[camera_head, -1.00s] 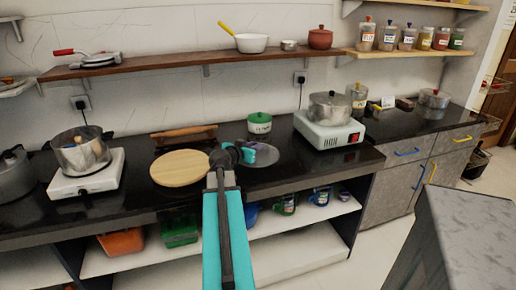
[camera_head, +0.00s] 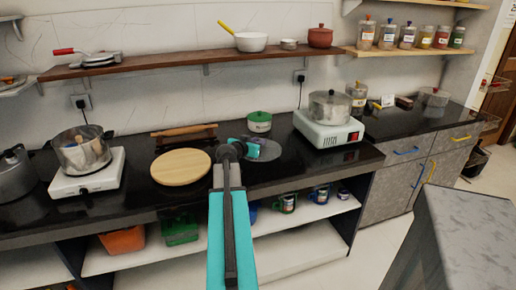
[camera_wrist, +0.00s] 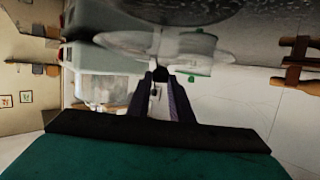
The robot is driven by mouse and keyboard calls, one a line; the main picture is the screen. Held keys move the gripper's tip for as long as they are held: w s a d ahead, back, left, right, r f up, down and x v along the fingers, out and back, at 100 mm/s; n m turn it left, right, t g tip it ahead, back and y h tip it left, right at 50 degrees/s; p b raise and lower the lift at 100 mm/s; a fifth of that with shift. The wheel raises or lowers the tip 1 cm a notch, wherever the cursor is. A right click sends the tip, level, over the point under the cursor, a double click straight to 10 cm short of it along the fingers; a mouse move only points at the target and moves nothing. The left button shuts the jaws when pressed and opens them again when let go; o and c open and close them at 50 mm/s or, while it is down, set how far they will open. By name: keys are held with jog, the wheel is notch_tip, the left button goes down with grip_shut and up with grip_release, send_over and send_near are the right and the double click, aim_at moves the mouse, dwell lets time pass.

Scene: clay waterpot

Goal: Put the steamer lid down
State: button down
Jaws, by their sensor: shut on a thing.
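The steamer lid (camera_head: 270,152) appears as a grey, glassy round disc close over or on the dark counter, between the round wooden board and the right cooker. My gripper (camera_head: 256,143) is at the lid's upper side and is shut on it. In the wrist view the lid (camera_wrist: 125,41) shows as a pale, see-through disc just beyond my fingertips (camera_wrist: 160,76). The grip point is small and dark there. I cannot tell whether the lid's rim touches the counter.
A round wooden board (camera_head: 181,167) lies left of the lid. A green-lidded pot (camera_head: 259,122) stands just behind it. A steel pot (camera_head: 329,106) sits on the white cooker (camera_head: 328,131) at right. Dark counter (camera_head: 300,165) is free right of the lid.

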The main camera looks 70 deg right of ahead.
jog(key=shift+f, duration=1.4)
jog(key=shift+f, duration=0.15)
jog(key=c, duration=1.6)
grip_release()
jog(key=shift+b+v, duration=0.65)
jog(key=shift+v, duration=5.45)
jog(key=shift+s+d, duration=0.1)
jog(key=shift+s, duration=0.05)
